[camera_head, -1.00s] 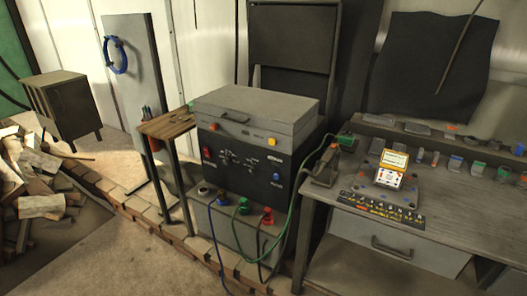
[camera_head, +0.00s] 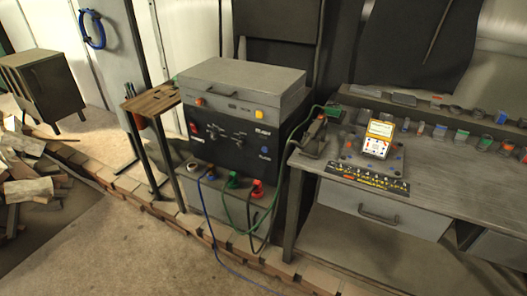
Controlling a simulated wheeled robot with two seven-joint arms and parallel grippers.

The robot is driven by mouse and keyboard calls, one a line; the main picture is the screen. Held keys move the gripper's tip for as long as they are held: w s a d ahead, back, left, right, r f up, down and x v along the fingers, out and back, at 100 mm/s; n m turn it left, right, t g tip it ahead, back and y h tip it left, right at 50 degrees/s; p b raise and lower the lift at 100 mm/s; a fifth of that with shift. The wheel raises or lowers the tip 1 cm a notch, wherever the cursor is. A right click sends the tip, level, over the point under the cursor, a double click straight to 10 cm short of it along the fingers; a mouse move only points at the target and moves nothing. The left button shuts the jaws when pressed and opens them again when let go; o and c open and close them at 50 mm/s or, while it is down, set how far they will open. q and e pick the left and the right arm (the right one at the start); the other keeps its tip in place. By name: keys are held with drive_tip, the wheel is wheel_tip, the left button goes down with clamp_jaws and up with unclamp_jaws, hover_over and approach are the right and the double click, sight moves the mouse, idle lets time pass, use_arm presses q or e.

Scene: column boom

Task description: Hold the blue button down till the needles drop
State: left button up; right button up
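The blue button (camera_head: 266,149) is a small round spot at the right of a dark front panel (camera_head: 232,152) on a grey boxy machine (camera_head: 245,76). Nothing touches it. A yellow button (camera_head: 260,114) sits above it, an orange one (camera_head: 199,101) at the upper left and a red switch (camera_head: 193,128) at the left. White marks in the middle of the panel are too small to read as needles. A yellow handheld meter (camera_head: 378,138) stands on the workbench; no needle can be made out on it. Neither of my grippers is in view.
A small wooden side table (camera_head: 151,101) stands left of the machine. The workbench (camera_head: 450,190) with a drawer is at the right.

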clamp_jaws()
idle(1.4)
